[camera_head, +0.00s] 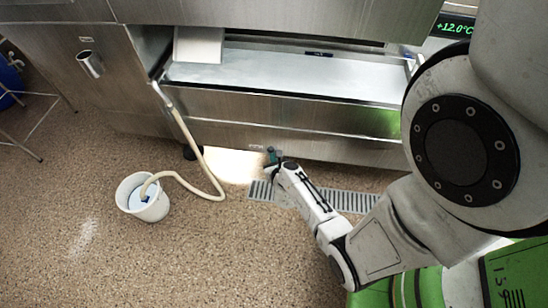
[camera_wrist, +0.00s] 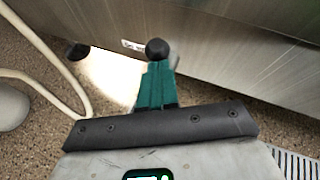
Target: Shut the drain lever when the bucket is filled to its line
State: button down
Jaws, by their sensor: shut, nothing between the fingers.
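The white bucket (camera_head: 130,206) stands upright on the floor at left. The end of a cream hose (camera_head: 186,140) hangs into it over bluish contents. I cannot make out a fill line or the level. My gripper (camera_head: 271,158) is low at the front of the steel unit. In the wrist view its teal fingers (camera_wrist: 156,84) are shut and empty. A round black knob (camera_wrist: 157,48), apparently the drain lever's, shows right at the fingertips. I cannot tell whether they touch. The lever's shaft is mostly hidden, so its position is unclear. A small label (camera_wrist: 133,45) is on the steel beside it.
The steel unit (camera_head: 330,143) stands behind my gripper, with a black foot (camera_head: 190,152) under it. A floor grate (camera_head: 345,200) lies below my arm. The hose loops across the floor between the bucket and my gripper. The speckled floor in front is open.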

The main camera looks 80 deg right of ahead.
jog(key=shift+d+r, duration=0.25)
jog(key=shift+w+d+r+p, duration=0.1)
jog(key=shift+d+r+p, duration=0.1)
jog(key=shift+d+p, duration=0.3)
jog(key=shift+d+r, duration=0.1)
jog(key=shift+d, duration=0.1)
jog(key=shift+a, duration=0.1)
dwell(0.4)
